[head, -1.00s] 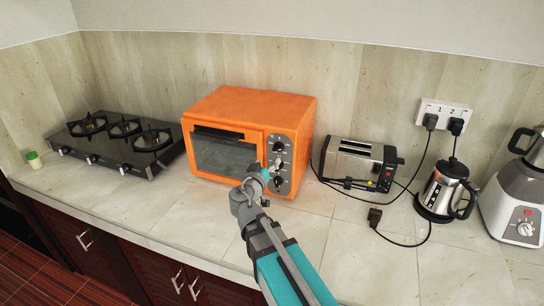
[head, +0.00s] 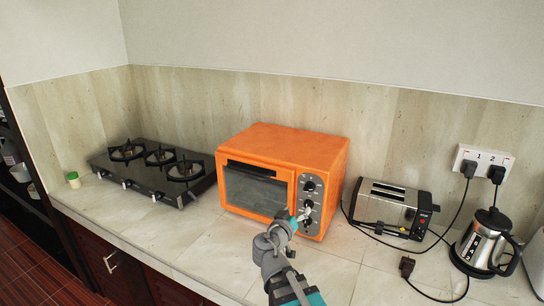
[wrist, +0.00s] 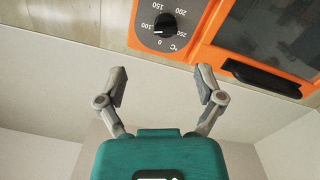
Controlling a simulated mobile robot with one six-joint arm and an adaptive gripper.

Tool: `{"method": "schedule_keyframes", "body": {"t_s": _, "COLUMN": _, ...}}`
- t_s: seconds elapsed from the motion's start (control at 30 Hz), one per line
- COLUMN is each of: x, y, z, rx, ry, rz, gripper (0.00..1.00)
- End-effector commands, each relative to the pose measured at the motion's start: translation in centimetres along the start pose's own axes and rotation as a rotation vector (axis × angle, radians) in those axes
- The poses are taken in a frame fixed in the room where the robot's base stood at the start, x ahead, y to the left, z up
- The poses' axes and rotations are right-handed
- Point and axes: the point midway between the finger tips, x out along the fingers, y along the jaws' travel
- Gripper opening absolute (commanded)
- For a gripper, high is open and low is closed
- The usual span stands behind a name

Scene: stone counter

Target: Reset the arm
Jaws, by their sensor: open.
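My gripper (head: 297,217) is in front of the lower right part of the orange oven (head: 290,146), overlapping its control panel with the knobs. In the wrist view my gripper (wrist: 162,82) is open, its two grey fingers spread wide with nothing between them. The wrist view looks upside down and shows a black dial (wrist: 165,25) on the oven's panel and the dark door handle (wrist: 262,77). The oven door looks closed. I cannot tell in the head view whether the fingers touch the oven.
A black gas hob (head: 150,170) stands left of the oven, with a small green-lidded jar (head: 73,180) beyond it. A toaster (head: 392,205) and a kettle (head: 483,240) with cords stand to the right. The counter (head: 190,240) is clear left of my arm.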

Motion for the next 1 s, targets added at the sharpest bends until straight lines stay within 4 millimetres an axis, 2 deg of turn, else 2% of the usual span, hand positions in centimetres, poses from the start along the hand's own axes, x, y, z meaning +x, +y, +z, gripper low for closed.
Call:
{"method": "schedule_keyframes", "body": {"t_s": 0.17, "x": 0.8, "y": 1.8, "z": 2.9, "rx": -0.017, "ry": -0.135, "rz": 0.04, "gripper": 0.86}}
{"method": "schedule_keyframes", "body": {"t_s": 0.47, "x": 1.0, "y": 5.2, "z": 10.3, "rx": -0.075, "ry": -0.51, "rz": 0.055, "gripper": 0.86}}
{"method": "schedule_keyframes", "body": {"t_s": 0.7, "x": -0.8, "y": 6.4, "z": 15.8, "rx": -0.121, "ry": -0.824, "rz": -0.039, "gripper": 0.86}}
{"method": "schedule_keyframes", "body": {"t_s": 1.0, "x": -4.8, "y": 6.4, "z": 20.3, "rx": -0.158, "ry": -1.166, "rz": -0.301, "gripper": 0.86}}
